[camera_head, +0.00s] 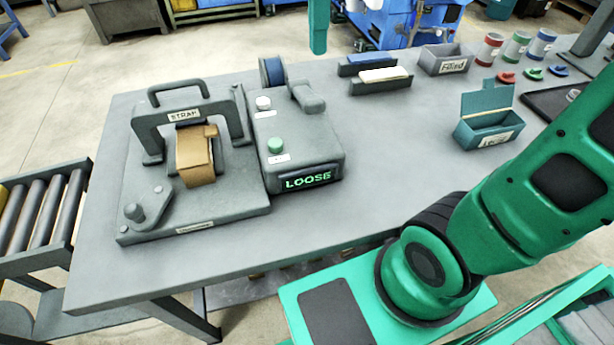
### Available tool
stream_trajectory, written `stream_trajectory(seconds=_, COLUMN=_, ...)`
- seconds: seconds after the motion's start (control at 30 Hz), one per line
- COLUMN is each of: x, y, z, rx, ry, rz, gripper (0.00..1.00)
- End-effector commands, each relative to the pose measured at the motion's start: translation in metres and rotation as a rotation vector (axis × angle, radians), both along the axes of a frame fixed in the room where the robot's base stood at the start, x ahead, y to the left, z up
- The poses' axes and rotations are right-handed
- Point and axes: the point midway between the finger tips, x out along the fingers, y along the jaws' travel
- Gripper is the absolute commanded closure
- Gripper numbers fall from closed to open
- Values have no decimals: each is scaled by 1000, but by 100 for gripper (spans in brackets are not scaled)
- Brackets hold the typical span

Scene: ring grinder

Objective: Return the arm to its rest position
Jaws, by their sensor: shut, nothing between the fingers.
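My green arm (530,210) comes in from the right edge, in front of the grey table's right part. A rounded green joint with a dark ring (425,262) shows near the table's front edge. The end of the arm is outside the picture, so my gripper is not seen. No part of the arm in view visibly touches anything on the table.
The grey table (390,150) is bare in its middle. A strap machine (187,115) holds a brown piece beside a unit whose display (308,180) reads "LOOSE". A teal open box (487,118) and a "Filled" bin (446,60) stand right. Rollers (40,215) lie left.

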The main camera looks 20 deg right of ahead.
Motion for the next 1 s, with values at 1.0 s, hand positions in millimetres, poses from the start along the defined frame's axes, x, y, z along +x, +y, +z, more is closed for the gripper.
stream_trajectory(seconds=1.0, x=-137, y=-185, z=-148, rx=-38, ry=-6, rz=-1768, gripper=100)
